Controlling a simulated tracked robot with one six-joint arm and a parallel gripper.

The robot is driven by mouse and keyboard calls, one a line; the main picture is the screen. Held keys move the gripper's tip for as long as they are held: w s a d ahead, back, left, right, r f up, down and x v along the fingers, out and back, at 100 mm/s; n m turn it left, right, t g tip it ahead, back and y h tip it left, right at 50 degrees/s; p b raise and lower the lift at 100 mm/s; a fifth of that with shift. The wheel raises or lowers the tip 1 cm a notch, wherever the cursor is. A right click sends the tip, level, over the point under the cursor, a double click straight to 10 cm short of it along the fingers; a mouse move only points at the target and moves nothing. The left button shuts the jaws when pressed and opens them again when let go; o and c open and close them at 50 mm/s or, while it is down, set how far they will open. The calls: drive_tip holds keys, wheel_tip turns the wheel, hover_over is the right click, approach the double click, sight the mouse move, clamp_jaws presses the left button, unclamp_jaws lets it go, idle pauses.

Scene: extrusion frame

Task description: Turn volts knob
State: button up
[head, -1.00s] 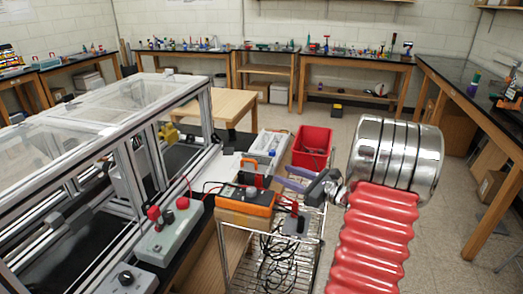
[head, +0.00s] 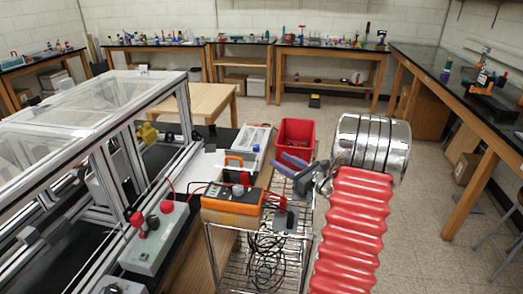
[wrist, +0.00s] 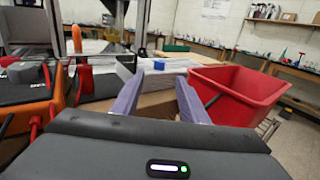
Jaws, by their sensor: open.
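A light grey box (head: 155,242) with red and dark knobs or plugs on top stands on the bench at lower left in the head view. A second grey box with a dark knob (head: 112,288) is cut off by the bottom edge. I cannot read labels to tell which knob is volts. My gripper (head: 277,160) is open and empty, its purple fingers apart, right of the boxes and beyond the orange meter (head: 230,197). In the wrist view the fingers (wrist: 158,80) point ahead with nothing between them; the orange meter (wrist: 28,112) is at left.
A red bin (head: 297,134) stands just beyond my gripper; it also fills the right of the wrist view (wrist: 235,92). A metal frame with clear panels (head: 85,95) occupies the left. A wire cart (head: 258,260) with dark cables is below. Red leads run by the meter.

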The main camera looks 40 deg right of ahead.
sight(261, 153)
drive_tip(key=w, duration=1.1)
drive_tip(key=shift+a, duration=0.25)
drive_tip(key=shift+c, duration=0.5)
clamp_jaws()
